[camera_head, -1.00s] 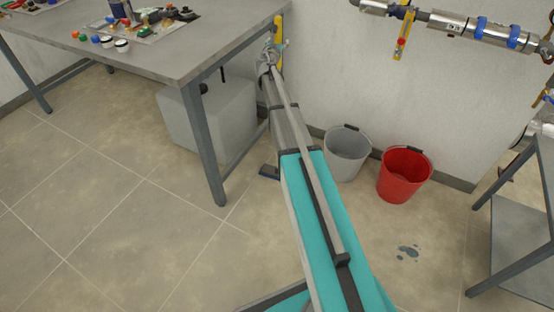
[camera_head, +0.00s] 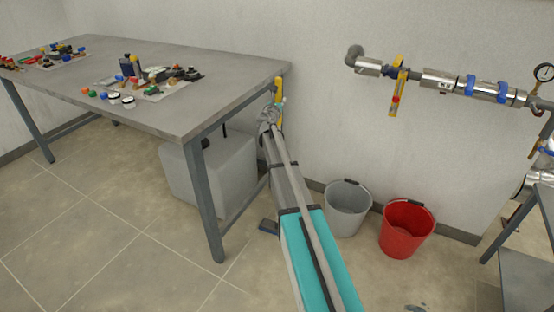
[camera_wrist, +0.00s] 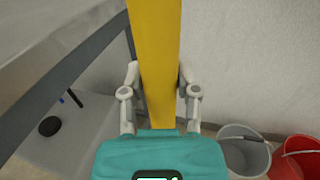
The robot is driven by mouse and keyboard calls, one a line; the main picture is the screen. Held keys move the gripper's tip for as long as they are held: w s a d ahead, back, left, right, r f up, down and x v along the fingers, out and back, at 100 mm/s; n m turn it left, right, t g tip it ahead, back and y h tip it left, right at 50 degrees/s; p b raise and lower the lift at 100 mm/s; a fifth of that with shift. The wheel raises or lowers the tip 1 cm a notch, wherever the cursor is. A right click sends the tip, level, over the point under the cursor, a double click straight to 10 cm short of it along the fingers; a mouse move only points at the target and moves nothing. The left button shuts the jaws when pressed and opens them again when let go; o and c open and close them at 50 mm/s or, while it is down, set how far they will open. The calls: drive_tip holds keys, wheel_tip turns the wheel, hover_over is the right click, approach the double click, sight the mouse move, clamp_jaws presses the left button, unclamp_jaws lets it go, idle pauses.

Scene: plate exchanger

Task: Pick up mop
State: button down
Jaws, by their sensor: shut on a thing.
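The mop has a flat yellow handle (camera_wrist: 153,60) that stands upright between my gripper's fingers in the wrist view. In the head view the handle (camera_head: 279,88) shows as a short yellow piece beside the table's right corner. My gripper (camera_wrist: 158,80) is shut on the handle, one finger on each side. In the head view my gripper (camera_head: 270,113) is at the far end of my arm, close to the wall. The mop's lower end is mostly hidden behind my arm. A dark blue flat piece on the floor left of my arm may be part of it.
A grey table (camera_head: 180,75) with small parts on it stands close left of my gripper. A pale box (camera_head: 230,170) is under it. A grey bucket (camera_head: 346,215) and a red bucket (camera_head: 406,232) stand by the wall. Pipes (camera_head: 450,82) run along the wall at right.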

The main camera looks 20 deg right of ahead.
sight(277, 95)
drive_tip(key=shift+r, duration=0.1)
wheel_tip(277, 95, up, 3)
drive_tip(key=p, duration=0.3)
drive_tip(key=s+a+r+p, duration=0.2)
drive_tip(key=s+r+p, duration=0.7)
drive_tip(key=s, duration=0.4)
drive_tip(key=shift+s+r+p, duration=0.4)
drive_tip(key=shift+p, duration=0.1)
idle(0.6)
wheel_tip(277, 95, up, 14)
drive_tip(key=p, duration=1.3)
drive_tip(key=shift+f+p, duration=0.15)
drive_tip(key=shift+p, duration=0.2)
idle(0.4)
